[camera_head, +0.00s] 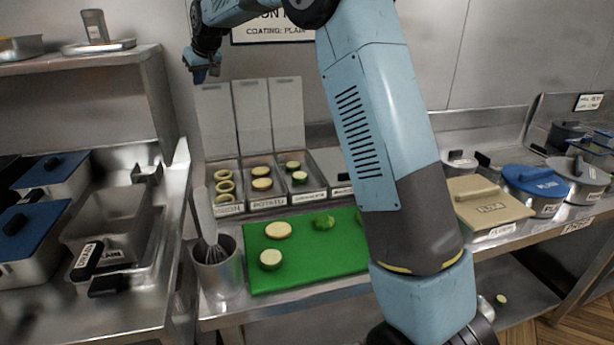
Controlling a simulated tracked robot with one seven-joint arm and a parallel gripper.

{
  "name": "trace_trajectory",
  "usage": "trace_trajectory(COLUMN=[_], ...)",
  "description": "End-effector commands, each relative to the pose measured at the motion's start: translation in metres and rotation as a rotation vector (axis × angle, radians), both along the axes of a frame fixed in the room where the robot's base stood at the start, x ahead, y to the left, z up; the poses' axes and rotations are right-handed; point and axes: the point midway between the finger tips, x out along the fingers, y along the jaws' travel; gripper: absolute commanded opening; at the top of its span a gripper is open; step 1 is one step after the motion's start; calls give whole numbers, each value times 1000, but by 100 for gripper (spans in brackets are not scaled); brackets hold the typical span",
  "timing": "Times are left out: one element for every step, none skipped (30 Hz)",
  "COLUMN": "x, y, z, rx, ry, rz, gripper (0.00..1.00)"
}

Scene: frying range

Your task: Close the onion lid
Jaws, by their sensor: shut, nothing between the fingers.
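The onion bin (230,209) is the leftmost of the labelled bins and holds several onion rings (225,186). Its pale onion lid (215,122) stands upright, open, at the back of the bin. My gripper (203,76) is shut and empty. It appears just above the top left edge of the onion lid in the picture; I cannot tell whether it touches. The potato lid (253,115) and the lid to its right (287,112) also stand upright.
A green cutting board (310,275) with cut pieces lies in front of the bins. A metal utensil pot (217,270) with a whisk stands at its left. A shelf (100,58) is on the left. Lidded pans (535,185) stand on the right. My arm crosses the middle.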

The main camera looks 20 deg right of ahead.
Motion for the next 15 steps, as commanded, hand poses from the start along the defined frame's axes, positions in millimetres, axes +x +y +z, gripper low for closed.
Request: trace_trajectory(x=[-6,-7,-9,-11,-12,-14,-16,-17,-19,-20,-21,-23,-24,-26,-25], y=[-6,-6,-6,-7,-7,-7,-7,-7,-7,-7,-8,-8,-8,-9,-9], z=[-42,-42,-43,-43,-43,-42,-42,-42,-42,-42,-42,-42,-42,-43,-43], rx=[-31,-31,-30,-31,-31,-31,-31,-31,-32,-31,-32,-32,-33,-32,-33], ry=[73,73,74,74,74,73,73,73,74,73,73,74,73,74,75], rz=[-2,-2,-3,-2,-2,-2,-2,-3,-3,-4,-4,-4,-5,-6,-6], gripper=[0,0,0,0,0,0,0,0,0,0,0,0,0,0,0])
